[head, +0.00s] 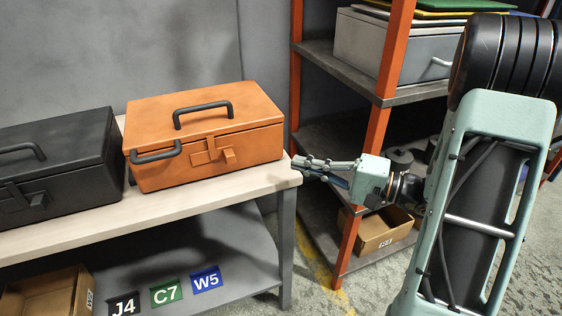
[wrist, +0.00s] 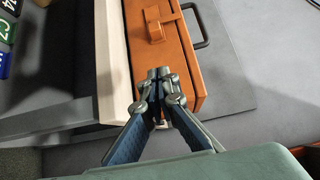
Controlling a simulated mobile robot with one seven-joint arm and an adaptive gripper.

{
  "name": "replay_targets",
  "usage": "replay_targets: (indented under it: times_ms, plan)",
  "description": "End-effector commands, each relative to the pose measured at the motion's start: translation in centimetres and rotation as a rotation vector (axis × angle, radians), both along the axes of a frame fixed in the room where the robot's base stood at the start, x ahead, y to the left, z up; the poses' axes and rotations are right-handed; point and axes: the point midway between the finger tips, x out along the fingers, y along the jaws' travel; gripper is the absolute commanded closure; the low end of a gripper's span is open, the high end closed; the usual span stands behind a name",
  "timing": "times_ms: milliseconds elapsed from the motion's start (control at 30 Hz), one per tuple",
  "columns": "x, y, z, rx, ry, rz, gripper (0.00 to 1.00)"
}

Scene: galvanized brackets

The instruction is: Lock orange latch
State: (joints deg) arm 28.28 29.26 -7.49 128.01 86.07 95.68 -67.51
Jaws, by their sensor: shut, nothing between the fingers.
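The orange toolbox (head: 208,135) stands closed on the bench, with a black handle on its lid. My gripper (head: 303,163) is shut and empty at the bench's right end, to the right of the toolbox. In the wrist view my gripper (wrist: 159,74) has its fingertips together, overlapping the box's near end in the picture, apart from the latch.
A black toolbox (head: 58,165) stands left of the orange one. The bench (head: 75,234) has a narrow clear strip in front of the boxes. An orange-posted shelf rack (head: 375,135) stands on the right behind my arm. Labelled tags (head: 166,292) lie on the lower shelf.

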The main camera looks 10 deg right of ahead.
Motion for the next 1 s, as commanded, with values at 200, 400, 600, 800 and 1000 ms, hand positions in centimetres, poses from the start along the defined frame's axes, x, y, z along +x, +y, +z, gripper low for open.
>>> replay_targets:
  times_ms: [200,400,600,800,1000]
  plan:
    - [2.0,4.0,-0.1,0.000,0.001,0.007,1.00]
    - [4.0,7.7,-0.1,0.000,-0.001,0.007,1.00]
    - [3.4,10.5,-0.1,0.001,0.002,0.003,1.00]
    - [3.1,11.5,0.0,0.000,0.001,0.001,1.00]
    - [3.1,11.6,0.0,0.000,0.001,0.001,1.00]
